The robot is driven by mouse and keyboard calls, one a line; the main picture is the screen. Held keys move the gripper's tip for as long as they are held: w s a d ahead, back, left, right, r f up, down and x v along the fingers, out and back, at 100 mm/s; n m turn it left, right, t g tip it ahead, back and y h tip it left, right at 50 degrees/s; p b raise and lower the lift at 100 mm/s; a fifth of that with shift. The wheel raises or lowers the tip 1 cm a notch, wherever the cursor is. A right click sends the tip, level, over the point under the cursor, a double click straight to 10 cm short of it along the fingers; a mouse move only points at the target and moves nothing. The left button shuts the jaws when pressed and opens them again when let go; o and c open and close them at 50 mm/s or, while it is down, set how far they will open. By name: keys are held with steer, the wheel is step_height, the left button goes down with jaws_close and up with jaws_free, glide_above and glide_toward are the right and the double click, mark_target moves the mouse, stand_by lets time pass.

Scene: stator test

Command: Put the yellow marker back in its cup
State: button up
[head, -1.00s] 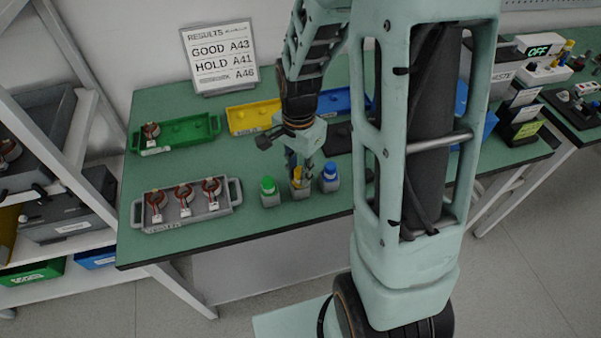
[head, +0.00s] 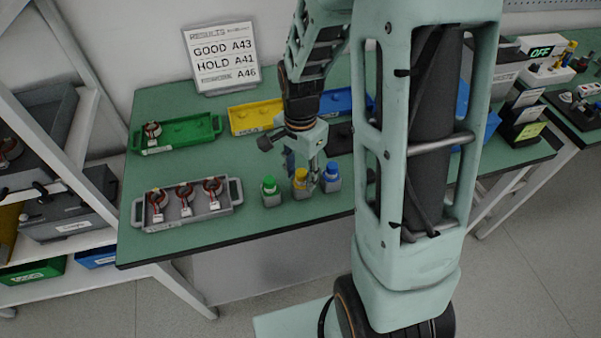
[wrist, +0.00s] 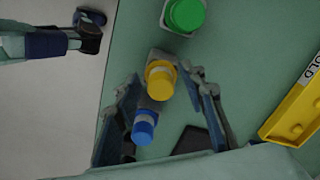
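The yellow marker (head: 300,174) stands upright in its small grey cup (head: 301,191), in the middle of a row of three. In the wrist view the yellow marker (wrist: 160,80) lies between my fingertips, with a gap on both sides. The green marker (head: 268,184) is in the cup to its left and the blue marker (head: 332,169) in the cup to its right. My gripper (head: 303,174) is open and empty, just above and behind the yellow marker. Its spread fingers also show in the wrist view (wrist: 163,79). The marker's lower part is hidden in the cup.
A grey tray (head: 170,220) with three stators is at the left front. Behind are a green tray (head: 190,130) with one stator, a yellow tray (head: 240,122) and a blue tray (head: 345,100). A results sign (head: 222,58) stands at the back.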

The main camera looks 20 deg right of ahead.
step_height(320, 180, up, 13)
steer(key=p, duration=0.1)
steer(key=shift+f, duration=0.15)
steer(key=shift+w+d, duration=0.1)
stand_by(0.4)
